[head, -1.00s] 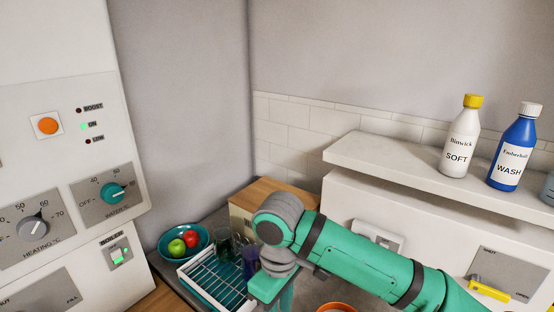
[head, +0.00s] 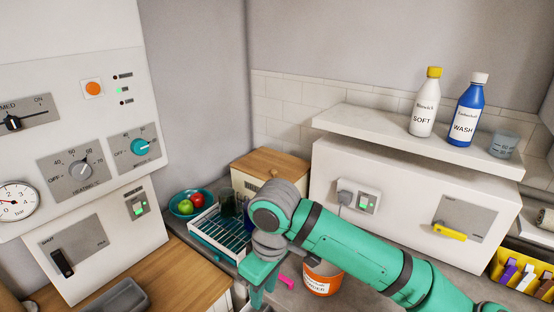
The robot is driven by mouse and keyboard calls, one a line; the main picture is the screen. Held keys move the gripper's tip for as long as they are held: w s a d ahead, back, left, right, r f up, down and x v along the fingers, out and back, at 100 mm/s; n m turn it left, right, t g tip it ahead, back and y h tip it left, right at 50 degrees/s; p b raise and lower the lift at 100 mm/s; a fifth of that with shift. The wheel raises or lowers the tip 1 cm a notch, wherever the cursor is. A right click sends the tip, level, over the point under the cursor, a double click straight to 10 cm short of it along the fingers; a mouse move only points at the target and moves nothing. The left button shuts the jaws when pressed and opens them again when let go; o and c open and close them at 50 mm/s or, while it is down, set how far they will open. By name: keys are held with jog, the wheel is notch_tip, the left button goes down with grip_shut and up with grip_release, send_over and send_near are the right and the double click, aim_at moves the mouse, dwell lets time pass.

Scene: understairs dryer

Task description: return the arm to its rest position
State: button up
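My green and grey arm reaches in from the lower right in the head view. It bends down at a grey wrist above the counter. My gripper (head: 262,296) points down at the bottom edge of the picture. Its fingertips are cut off or too small to read, so I cannot tell whether it is open or shut. It is in front of the white dish rack and left of an orange tub (head: 322,279). A small pink thing (head: 287,282) shows between the gripper and the tub.
The dish rack (head: 213,243) holds dark cups, beside a teal bowl (head: 183,215) of fruit. Softener (head: 424,106) and wash (head: 466,114) bottles and a measuring cup (head: 503,145) stand on the shelf. A yellow bin (head: 519,272) is at right. A control panel (head: 75,110) fills the left.

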jog(key=w+a+r+m+t+y, duration=0.2)
jog(key=w+a+t+y, duration=0.15)
jog(key=a+y, duration=0.55)
jog(key=w+a+r+m+t+y, duration=0.25)
jog(key=a+t+y, duration=0.2)
jog(key=a, duration=0.95)
jog(key=s+d+f+m+t+h, duration=0.2)
jog(key=s+d+f+m+h, duration=0.1)
jog(key=f, duration=0.3)
jog(key=s+d+f+m+t+h, duration=0.3)
jog(key=s+d+f+m+h, duration=0.1)
jog(key=s+d+f, duration=0.1)
jog(key=s+d+f+m+t+h, duration=0.3)
jog(key=d+f, duration=0.3)
jog(key=f, duration=0.3)
jog(key=shift+s+d+m+h, duration=0.2)
jog(key=shift+s+m+h, duration=0.55)
jog(key=shift+m, duration=0.1)
jog(key=s+d+f+n+h, duration=0.1)
jog(key=s+d, duration=0.2)
jog(key=s, duration=0.5)
jog(key=s+d+f+n+h, duration=0.1)
jog(key=s+d, duration=0.3)
jog(key=s, duration=0.4)
jog(key=s+d+f+n+g+h, duration=0.1)
jog(key=s+d+f+n, duration=0.1)
jog(key=s, duration=0.6)
jog(key=shift+d+n, duration=0.6)
jog(key=shift+d, duration=0.65)
